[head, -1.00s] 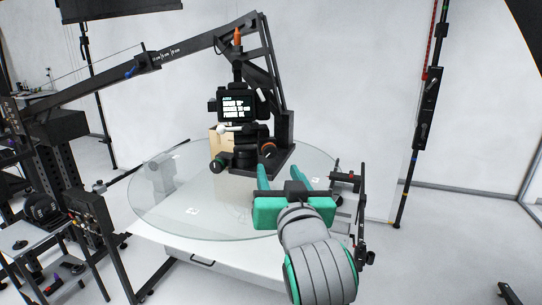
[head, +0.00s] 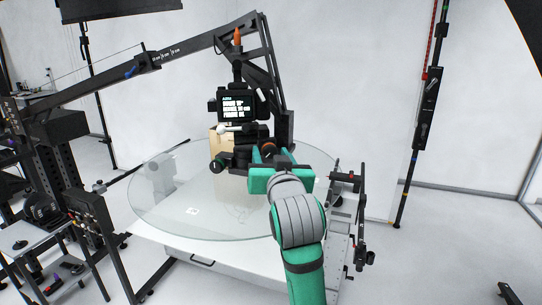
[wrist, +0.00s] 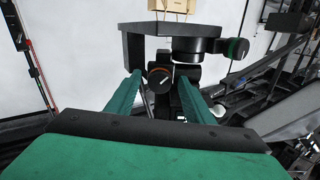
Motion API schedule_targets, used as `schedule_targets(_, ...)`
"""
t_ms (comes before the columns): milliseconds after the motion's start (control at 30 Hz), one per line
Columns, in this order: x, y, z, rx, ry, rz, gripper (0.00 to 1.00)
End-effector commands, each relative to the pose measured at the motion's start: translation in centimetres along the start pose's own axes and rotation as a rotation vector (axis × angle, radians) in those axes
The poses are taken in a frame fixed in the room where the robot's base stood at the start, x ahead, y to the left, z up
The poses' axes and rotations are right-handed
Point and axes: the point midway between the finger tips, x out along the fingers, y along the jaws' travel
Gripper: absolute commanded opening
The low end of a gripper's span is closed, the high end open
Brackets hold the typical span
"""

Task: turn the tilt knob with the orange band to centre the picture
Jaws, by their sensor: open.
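The tilt knob (head: 268,149) is a dark round knob with an orange band, low on the camera head above the glass turntable. In the wrist view the knob (wrist: 159,80) faces me and shows a slanted white mark. My gripper (wrist: 160,77) is open, with one green finger to each side of the knob; I cannot tell whether either finger touches it. In the head view my gripper (head: 270,156) partly covers the knob.
A second knob with a green band (head: 217,166) sits left of the tilt knob, and also shows in the wrist view (wrist: 238,48). The rig hangs from a black boom (head: 150,62) over the glass disc (head: 165,215). Black clamps (head: 345,178) stand at the right.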

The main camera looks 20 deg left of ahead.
Motion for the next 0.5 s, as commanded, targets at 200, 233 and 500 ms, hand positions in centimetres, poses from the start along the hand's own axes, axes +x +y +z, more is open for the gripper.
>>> schedule_targets(200,-0.02,0.01,0.00,0.000,0.000,0.000,0.19)
schedule_targets(233,-0.03,0.01,0.00,0.000,0.000,0.000,0.12)
schedule_targets(500,-0.04,0.02,0.01,-0.012,0.000,0.000,0.06)
